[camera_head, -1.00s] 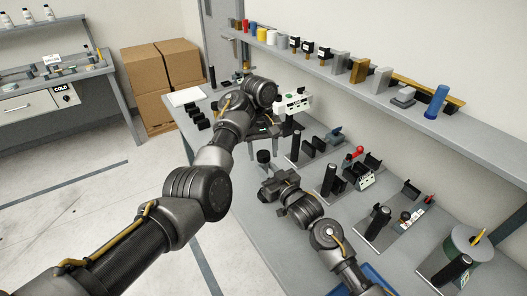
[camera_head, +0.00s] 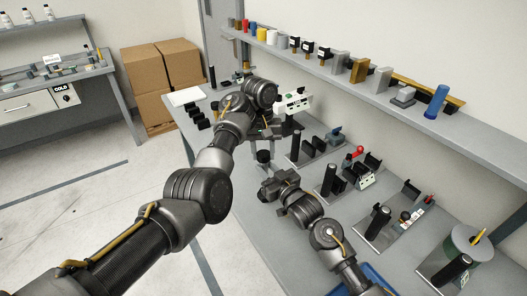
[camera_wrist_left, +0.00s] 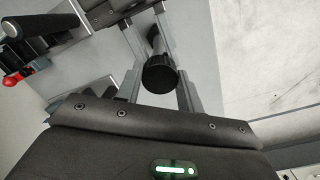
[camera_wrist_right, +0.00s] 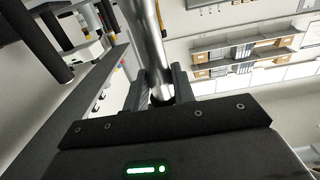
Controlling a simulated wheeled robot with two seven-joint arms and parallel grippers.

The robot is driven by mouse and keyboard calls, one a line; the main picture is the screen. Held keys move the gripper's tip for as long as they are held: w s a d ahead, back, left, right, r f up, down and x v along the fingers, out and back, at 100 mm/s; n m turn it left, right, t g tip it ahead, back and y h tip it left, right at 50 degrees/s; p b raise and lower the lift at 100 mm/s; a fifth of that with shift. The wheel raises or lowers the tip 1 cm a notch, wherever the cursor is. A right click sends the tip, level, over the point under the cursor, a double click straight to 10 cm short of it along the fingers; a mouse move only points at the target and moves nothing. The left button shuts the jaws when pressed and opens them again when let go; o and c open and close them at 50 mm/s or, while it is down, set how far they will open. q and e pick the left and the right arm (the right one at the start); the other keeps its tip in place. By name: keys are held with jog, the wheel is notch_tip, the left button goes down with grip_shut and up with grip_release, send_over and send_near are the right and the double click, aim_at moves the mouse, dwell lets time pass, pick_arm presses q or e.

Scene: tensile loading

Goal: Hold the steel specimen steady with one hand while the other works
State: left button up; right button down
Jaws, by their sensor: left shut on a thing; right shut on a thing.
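In the right wrist view, the steel specimen, a shiny silver rod (camera_wrist_right: 147,32), runs up from between the fingers of my right gripper (camera_wrist_right: 160,84), which is shut on its near end. In the left wrist view, my left gripper (camera_wrist_left: 159,82) is shut on a dark cylinder with a black round end (camera_wrist_left: 160,75). I cannot tell whether this is part of the specimen. In the head view, my left gripper is mostly hidden behind its wrist, and my right gripper (camera_head: 273,187) is lower, close to the bench. The specimen cannot be made out there.
A black cylinder (camera_head: 264,157) stands between my two hands. Several fixtures with black posts (camera_head: 329,180) line the bench (camera_head: 300,247) to the right. A shelf (camera_head: 455,128) runs along the wall.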

pick_arm(q)
jog(key=m, duration=0.4)
pick_arm(e)
jog(key=shift+f, duration=0.1)
pick_arm(q)
jog(key=o, duration=1.1)
jog(key=shift+w+a+r, duration=0.1)
jog(key=shift+r, duration=1)
jog(key=shift+w+r, duration=0.1)
jog(key=shift+r, duration=1)
